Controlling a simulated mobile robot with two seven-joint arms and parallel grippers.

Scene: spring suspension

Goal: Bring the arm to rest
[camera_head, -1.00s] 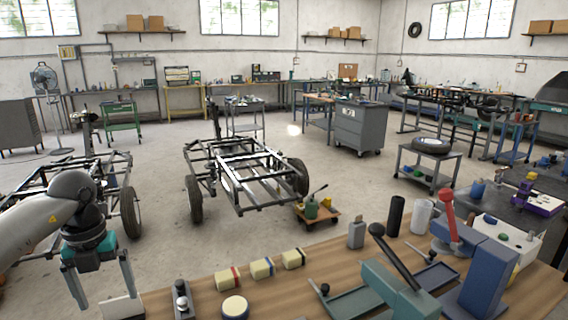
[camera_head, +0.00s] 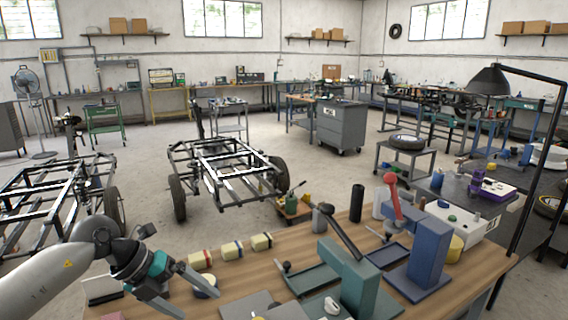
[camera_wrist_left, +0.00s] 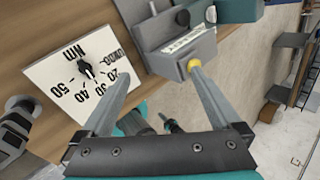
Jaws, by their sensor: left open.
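My left arm comes in from the left in the head view. Its gripper (camera_head: 200,302) is open and empty, tilted down and to the right over the front left of the wooden workbench (camera_head: 262,270). A white dial plate (camera_wrist_left: 82,72) lies to the left and a grey box with a yellow button (camera_wrist_left: 180,50) lies beyond the fingertips. My right gripper does not show.
Small cream blocks (camera_head: 232,249) stand in a row beyond the gripper. A green lever press (camera_head: 350,270) and a blue press with a red handle (camera_head: 418,255) stand to the right. Wheeled chassis frames (camera_head: 222,172) stand on the floor behind the bench.

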